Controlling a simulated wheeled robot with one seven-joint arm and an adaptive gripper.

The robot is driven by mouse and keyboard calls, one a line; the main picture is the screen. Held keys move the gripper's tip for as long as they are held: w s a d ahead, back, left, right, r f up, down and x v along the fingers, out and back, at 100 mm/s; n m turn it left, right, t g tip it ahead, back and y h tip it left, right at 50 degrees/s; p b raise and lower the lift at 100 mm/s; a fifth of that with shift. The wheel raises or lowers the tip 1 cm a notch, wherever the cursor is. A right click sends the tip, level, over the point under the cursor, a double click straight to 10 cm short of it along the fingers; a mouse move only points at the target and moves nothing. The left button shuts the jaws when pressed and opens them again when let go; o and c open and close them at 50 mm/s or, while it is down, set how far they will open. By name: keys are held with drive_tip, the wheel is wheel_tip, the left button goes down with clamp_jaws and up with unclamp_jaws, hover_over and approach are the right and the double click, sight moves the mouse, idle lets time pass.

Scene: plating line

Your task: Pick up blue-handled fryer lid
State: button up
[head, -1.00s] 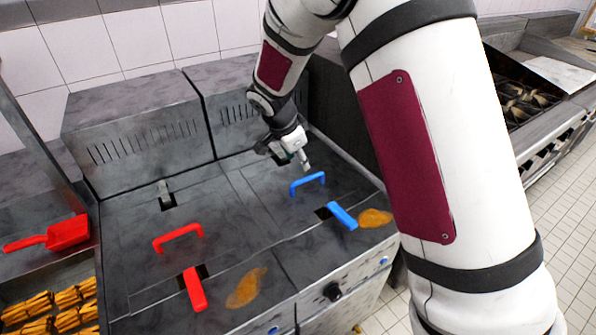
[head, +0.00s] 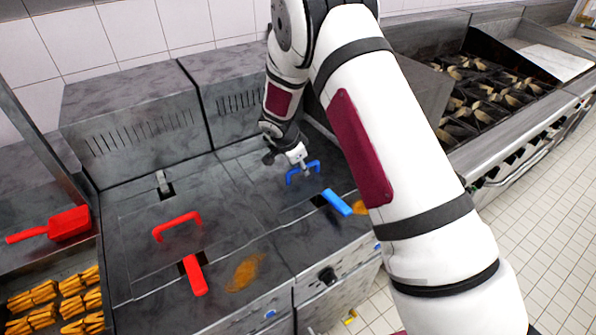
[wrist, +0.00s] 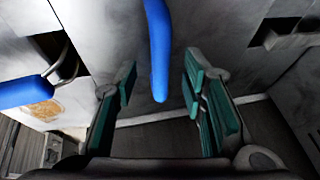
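The fryer lid with the blue handle (head: 303,172) lies flat over the right fryer. Its blue arched handle also shows in the wrist view (wrist: 158,50), reaching down from the top edge. My gripper (head: 304,165) is right at the handle in the head view. In the wrist view my gripper (wrist: 158,92) is open, with green-padded fingers on either side of the handle's near end. No contact between pads and handle is visible. The far part of the handle is out of the wrist view.
A blue basket handle (head: 337,202) sticks out in front of the lid. The left fryer has a red lid handle (head: 177,226) and a red basket handle (head: 194,275). A red scoop (head: 55,226) lies at the left. A burner range (head: 490,95) stands at the right.

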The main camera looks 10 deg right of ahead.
sight(297, 166)
drive_tip(key=shift+x, duration=1.55)
clamp_jaws()
drive_tip(key=shift+w+r, duration=0.1)
